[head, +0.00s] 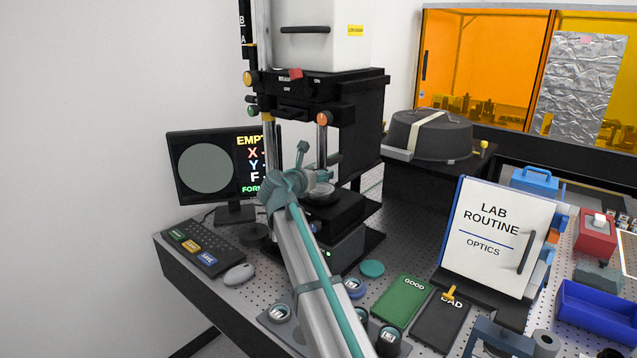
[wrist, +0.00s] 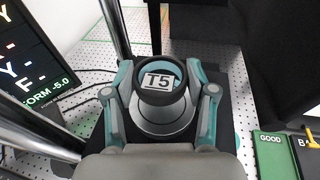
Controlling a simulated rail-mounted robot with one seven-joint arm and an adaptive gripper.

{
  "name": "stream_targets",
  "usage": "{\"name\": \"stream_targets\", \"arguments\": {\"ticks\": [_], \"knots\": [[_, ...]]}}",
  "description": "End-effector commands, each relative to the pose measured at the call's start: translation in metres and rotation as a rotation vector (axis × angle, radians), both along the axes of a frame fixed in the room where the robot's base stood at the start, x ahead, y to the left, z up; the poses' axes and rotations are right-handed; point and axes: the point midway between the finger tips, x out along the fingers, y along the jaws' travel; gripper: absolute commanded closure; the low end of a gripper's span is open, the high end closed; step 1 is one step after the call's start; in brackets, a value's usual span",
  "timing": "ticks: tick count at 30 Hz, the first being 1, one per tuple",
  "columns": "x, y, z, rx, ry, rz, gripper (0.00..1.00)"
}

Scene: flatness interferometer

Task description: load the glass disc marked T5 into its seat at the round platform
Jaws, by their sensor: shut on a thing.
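The glass disc marked T5 (wrist: 159,81) has a thick dark rim and a white label that faces up. My gripper (wrist: 160,88) is shut on its rim, with one teal finger on each side. The round platform (wrist: 165,124) shows as grey metal rings just under and in front of the disc. I cannot tell whether the disc touches the seat or hovers over it. In the head view the platform (head: 322,190) stands on the black instrument stage, and my gripper (head: 308,172) reaches it from the left. The disc is not clear there.
A monitor (head: 207,168) stands to the left, with a keyboard (head: 202,245) and mouse (head: 239,273) before it. Metal columns (wrist: 114,28) rise close to the gripper. A green GOOD mat (head: 403,301) and black BAD mat (head: 438,322) lie front right, near other labelled discs (head: 279,312).

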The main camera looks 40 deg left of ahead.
Motion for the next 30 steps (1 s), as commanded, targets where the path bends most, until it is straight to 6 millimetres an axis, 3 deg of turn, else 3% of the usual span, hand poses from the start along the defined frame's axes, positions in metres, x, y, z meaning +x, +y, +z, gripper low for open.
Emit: {"name": "stream_targets", "arguments": {"ticks": [9,21,22,26,30], "knots": [[-0.001,-0.001,-0.031,-0.002,0.000,0.001,0.80],[0.000,0.000,-0.038,0.000,0.000,0.000,0.80],[0.000,0.000,-0.037,0.000,0.000,0.000,0.39],[0.000,0.000,-0.037,0.000,0.000,0.000,0.19],[0.000,0.000,-0.037,0.000,0.000,0.000,0.19]]}}
